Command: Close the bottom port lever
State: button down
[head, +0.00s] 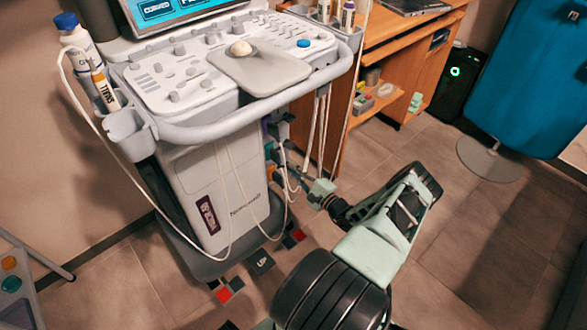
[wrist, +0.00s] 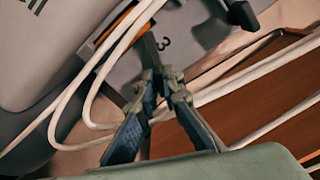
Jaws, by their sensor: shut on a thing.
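My gripper (wrist: 162,78) is at the ultrasound machine's side panel (wrist: 185,30), with its two fingertips close together. They are shut on a narrow dark grey lever (wrist: 150,48) beside the mark "3". The fingertips hide the lever's lower end. An orange part (wrist: 118,20) shows just up and left of the lever, partly behind white cables. In the head view my gripper (head: 281,172) reaches the right side of the ultrasound machine (head: 205,185), low on the body. The lever is too small to make out there.
White cables (wrist: 100,75) loop close to the left of my fingers, and more run on their right. A wooden desk (head: 385,85) stands behind. A blue chair (head: 525,80) and a black computer (head: 460,75) are at the right. The tiled floor at the right is clear.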

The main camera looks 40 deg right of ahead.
jog(key=n+p, duration=0.1)
jog(key=n, duration=0.3)
jog(key=shift+f+n+p, duration=0.1)
jog(key=shift+n+p, duration=0.2)
jog(key=shift+n, duration=0.4)
jog(key=c, duration=2.1)
grip_release()
jog(key=s, duration=0.8)
jog(key=s+d, duration=0.1)
jog(key=s, duration=0.3)
jog(key=shift+a, duration=0.1)
